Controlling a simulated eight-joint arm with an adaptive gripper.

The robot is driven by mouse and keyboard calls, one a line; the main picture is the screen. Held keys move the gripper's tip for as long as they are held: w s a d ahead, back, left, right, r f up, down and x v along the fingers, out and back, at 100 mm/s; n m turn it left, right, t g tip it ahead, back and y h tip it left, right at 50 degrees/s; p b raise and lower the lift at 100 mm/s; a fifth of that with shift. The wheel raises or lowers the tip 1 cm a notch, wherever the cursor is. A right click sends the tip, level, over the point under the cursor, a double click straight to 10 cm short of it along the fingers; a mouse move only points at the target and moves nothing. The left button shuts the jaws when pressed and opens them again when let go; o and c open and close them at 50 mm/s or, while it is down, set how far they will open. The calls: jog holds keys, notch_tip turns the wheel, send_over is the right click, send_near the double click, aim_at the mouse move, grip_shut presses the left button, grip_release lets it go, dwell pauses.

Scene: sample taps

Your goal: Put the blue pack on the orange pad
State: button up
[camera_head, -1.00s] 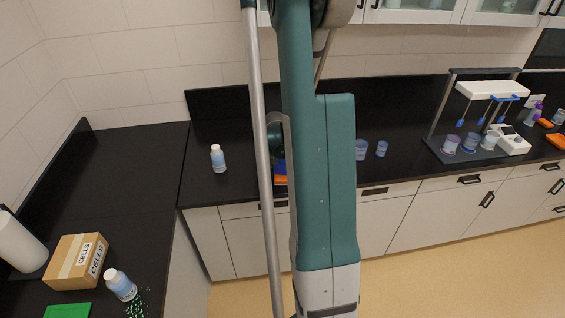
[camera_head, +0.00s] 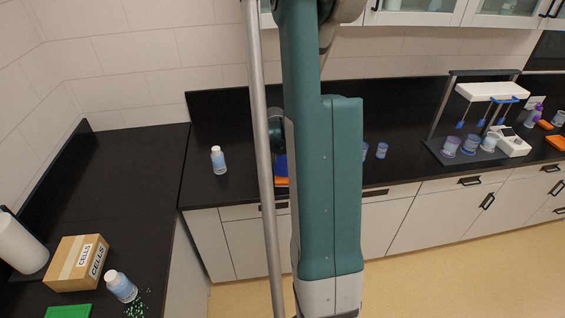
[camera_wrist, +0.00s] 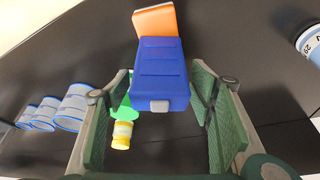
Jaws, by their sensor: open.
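The blue pack (camera_wrist: 162,70) fills the middle of the wrist view, with a small grey block on its near end. In the head view a sliver of the pack (camera_head: 281,164) shows beside my arm. The orange pad (camera_wrist: 155,20) shows beyond the pack's far end in the wrist view, and its edge (camera_head: 281,181) shows at the counter front in the head view. I cannot tell whether the pack overlaps it. My gripper (camera_wrist: 161,76) is open, with one green finger on either side of the pack; contact is not clear. My arm hides most of this area in the head view.
A green piece (camera_wrist: 123,108) and a yellow-capped vial (camera_wrist: 122,134) lie beside the pack. Several clear cups (camera_wrist: 72,108) stand to the left in the wrist view. A white bottle (camera_head: 218,160) stands on the counter left of my arm, with bare counter around it.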

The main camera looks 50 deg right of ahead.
jog(key=shift+v, duration=4.4)
jog(key=shift+w+a+r, duration=0.2)
jog(key=shift+a, duration=0.25)
jog(key=w+a+r+n+t, duration=0.15)
jog(key=a+r, duration=0.25)
jog(key=a, duration=0.5)
jog(key=a+r+n+y, duration=0.1)
jog(key=a+r+n, duration=0.25)
jog(key=a, duration=0.55)
jog(key=w+a+r+n+t, duration=0.1)
jog(key=a+r, duration=0.4)
jog(key=a, duration=0.4)
jog(key=s+a+r+n+t+y, duration=0.1)
jog(key=s+a, duration=0.4)
jog(key=a, duration=0.7)
jog(key=s+a+r+n+t+y, duration=0.2)
jog(key=s+a+n, duration=0.4)
jog(key=a, duration=0.6)
jog(key=shift+a+r+n, duration=0.2)
jog(key=shift+r+n, duration=0.1)
jog(key=shift+r, duration=0.2)
